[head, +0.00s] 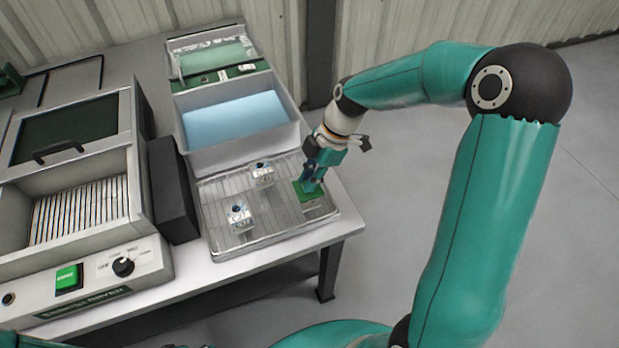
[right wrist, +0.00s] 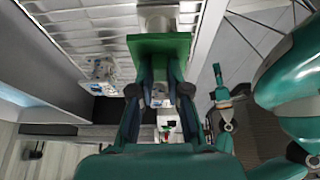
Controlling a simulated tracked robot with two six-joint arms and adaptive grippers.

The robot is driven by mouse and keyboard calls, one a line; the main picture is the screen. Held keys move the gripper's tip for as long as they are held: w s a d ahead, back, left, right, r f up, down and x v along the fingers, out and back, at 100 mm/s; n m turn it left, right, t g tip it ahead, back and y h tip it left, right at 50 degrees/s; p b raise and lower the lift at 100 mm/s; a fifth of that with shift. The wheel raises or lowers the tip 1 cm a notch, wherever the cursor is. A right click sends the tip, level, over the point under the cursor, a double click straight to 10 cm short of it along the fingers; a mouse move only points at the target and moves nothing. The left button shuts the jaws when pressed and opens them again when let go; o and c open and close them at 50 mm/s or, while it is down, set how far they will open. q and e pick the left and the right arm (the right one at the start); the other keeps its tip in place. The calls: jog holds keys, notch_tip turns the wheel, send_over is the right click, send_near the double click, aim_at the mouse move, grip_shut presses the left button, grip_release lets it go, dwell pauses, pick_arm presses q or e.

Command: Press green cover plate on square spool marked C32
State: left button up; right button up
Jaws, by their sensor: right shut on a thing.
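My right gripper (head: 309,186) is shut on the green cover plate (head: 306,196), low over the right part of the wire-grid tray. The plate also shows between the fingers (right wrist: 160,86) in the right wrist view, as a green square (right wrist: 160,46). A pale block-like spool (right wrist: 158,18) shows just beyond the plate there; whether the two touch I cannot tell. Two small white square spools stand on the tray, one at the front (head: 239,216) and one farther back (head: 263,174). Their marks are too small to read. My left gripper is not to be made out.
The shallow wire-grid tray (head: 283,238) sits at the table's right front corner. Behind it are a bin with a blue bottom (head: 238,122) and a bin of green sheets (head: 215,58). A dryer (head: 85,190) with a green button and a dark block (head: 172,190) stand left.

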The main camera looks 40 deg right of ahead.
jog(key=shift+f+b, duration=0.1)
jog(key=shift+b, duration=0.2)
dwell(0.5)
jog(key=o, duration=1.2)
jog(key=shift+o, duration=0.2)
jog(key=shift+r+p, duration=2.5)
jog(key=shift+r, duration=1.55)
grip_shut()
